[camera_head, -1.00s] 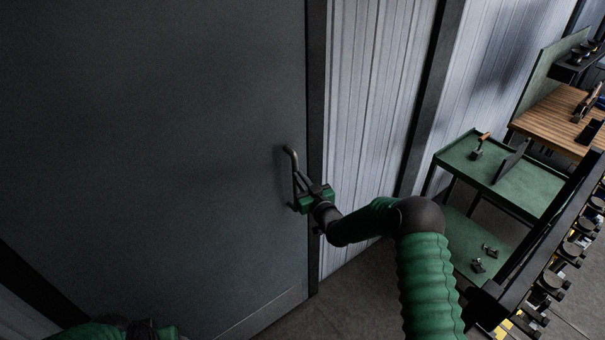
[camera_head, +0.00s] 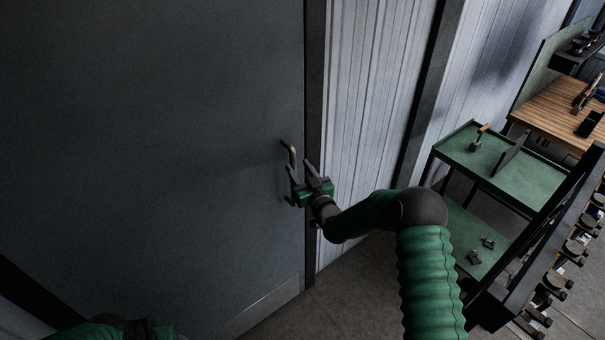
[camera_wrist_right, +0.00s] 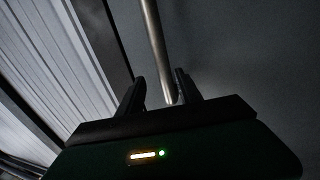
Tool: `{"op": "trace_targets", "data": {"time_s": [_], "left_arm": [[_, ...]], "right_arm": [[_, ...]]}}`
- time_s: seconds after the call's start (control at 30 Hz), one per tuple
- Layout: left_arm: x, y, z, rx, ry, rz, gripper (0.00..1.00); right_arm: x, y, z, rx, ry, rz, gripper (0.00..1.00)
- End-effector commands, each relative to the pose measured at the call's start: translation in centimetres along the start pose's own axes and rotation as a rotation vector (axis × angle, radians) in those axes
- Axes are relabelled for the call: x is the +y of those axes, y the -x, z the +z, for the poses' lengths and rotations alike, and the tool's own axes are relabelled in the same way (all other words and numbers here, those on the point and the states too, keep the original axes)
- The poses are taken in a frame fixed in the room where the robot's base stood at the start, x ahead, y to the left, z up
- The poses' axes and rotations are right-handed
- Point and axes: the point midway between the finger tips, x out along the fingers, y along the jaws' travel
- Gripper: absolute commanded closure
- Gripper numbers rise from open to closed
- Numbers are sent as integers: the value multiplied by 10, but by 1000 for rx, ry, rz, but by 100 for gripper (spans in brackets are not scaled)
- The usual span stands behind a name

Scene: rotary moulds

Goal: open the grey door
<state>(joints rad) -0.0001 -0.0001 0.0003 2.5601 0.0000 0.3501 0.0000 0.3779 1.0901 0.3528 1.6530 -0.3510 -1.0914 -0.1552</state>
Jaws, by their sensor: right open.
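The grey door (camera_head: 150,130) fills the left of the head view and looks shut against its dark frame. Its metal bar handle (camera_head: 290,156) stands near the right edge. My right gripper (camera_head: 301,174) is open at the lower part of this handle. In the right wrist view the handle bar (camera_wrist_right: 154,45) runs down between the two dark fingertips of the gripper (camera_wrist_right: 159,84), with a gap visible on the left. The lower end of the bar is partly hidden by the gripper. Part of my left arm shows at the bottom left; its gripper fingers are not visible.
A dark door post (camera_head: 315,120) and a pale corrugated wall (camera_head: 368,110) stand right of the door. A green two-level cart (camera_head: 475,165) with tools and a wooden workbench (camera_head: 553,112) stand farther right. Bare floor (camera_head: 350,290) shows below the handle.

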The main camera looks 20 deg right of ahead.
Motion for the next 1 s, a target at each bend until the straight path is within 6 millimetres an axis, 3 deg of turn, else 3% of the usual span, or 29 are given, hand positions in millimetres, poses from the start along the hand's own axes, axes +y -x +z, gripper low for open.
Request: {"op": "trace_targets", "data": {"time_s": [0.37,0.47,0.8,1.0], "left_arm": [[0,-4,1,0,1,0,41],[0,-10,2,0,1,0,41],[0,-36,8,0,0,0,41],[0,-42,10,0,0,0,41]], "right_arm": [[4,12,8,-14,-1,4,59],[4,31,10,-17,-1,4,59],[4,128,12,-18,-1,3,59],[2,160,9,-17,-1,1,59]]}}
